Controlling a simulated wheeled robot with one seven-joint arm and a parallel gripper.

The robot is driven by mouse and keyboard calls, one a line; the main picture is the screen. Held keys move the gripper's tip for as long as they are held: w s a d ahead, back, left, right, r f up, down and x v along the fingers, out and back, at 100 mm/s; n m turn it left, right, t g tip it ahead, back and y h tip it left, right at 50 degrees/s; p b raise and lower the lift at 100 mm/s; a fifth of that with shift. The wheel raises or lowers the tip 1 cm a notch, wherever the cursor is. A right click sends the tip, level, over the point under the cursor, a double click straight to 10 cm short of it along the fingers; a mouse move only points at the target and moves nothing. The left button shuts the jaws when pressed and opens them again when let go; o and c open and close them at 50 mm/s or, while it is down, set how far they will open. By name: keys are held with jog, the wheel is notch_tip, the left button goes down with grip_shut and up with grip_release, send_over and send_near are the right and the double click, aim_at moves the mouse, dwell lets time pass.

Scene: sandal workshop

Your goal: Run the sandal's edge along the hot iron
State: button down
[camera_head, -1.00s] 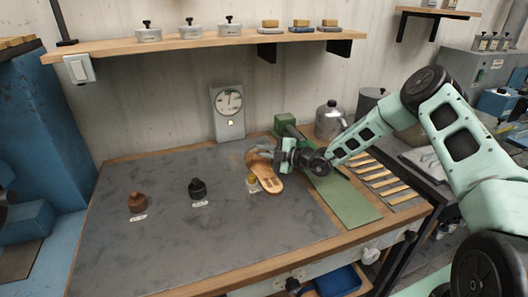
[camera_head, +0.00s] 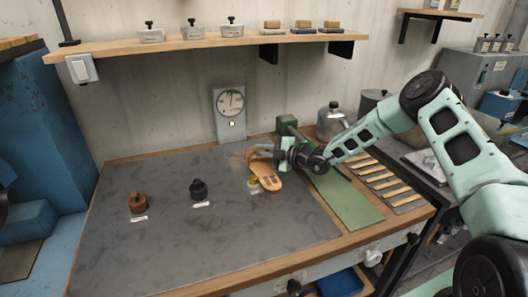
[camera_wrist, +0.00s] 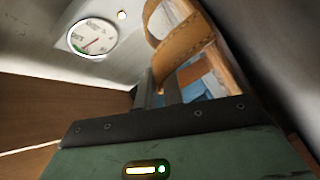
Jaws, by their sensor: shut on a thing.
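My gripper (camera_head: 274,154) is shut on a tan sandal (camera_head: 267,178) at the back right of the grey bench top. The sandal is tilted, its sole end pointing toward the front. In the wrist view, the sandal (camera_wrist: 186,42) with its brown strap stands just beyond the dark fingers (camera_wrist: 160,92). A green device (camera_head: 287,121) stands behind my gripper. I cannot clearly make out the hot iron; the sandal and gripper may hide it. A dial gauge (camera_head: 231,103) with a small lit lamp stands at the wall, and it also shows in the wrist view (camera_wrist: 92,37).
A brown pot (camera_head: 138,203) and a black pot (camera_head: 198,189) stand to the left. A green mat (camera_head: 345,200) and wooden strips (camera_head: 384,181) lie right. The front of the bench (camera_head: 230,245) is clear.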

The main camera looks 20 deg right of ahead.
jog(key=shift+w+a, duration=0.1)
jog(key=shift+w, duration=0.45)
jog(key=shift+w+b, duration=0.3)
jog(key=shift+b, duration=0.05)
jog(key=shift+w, duration=0.5)
jog(key=shift+w+b, duration=0.3)
jog(key=shift+b, duration=0.05)
jog(key=shift+w, duration=0.35)
dwell(1.3)
jog(key=shift+w+b, duration=0.35)
jog(key=shift+w+a, duration=0.1)
jog(key=shift+w, duration=0.1)
jog(key=shift+w+a, duration=0.15)
jog(key=shift+w, duration=0.15)
dwell(1.2)
jog(key=shift+w+b, duration=0.35)
jog(key=shift+b, duration=0.1)
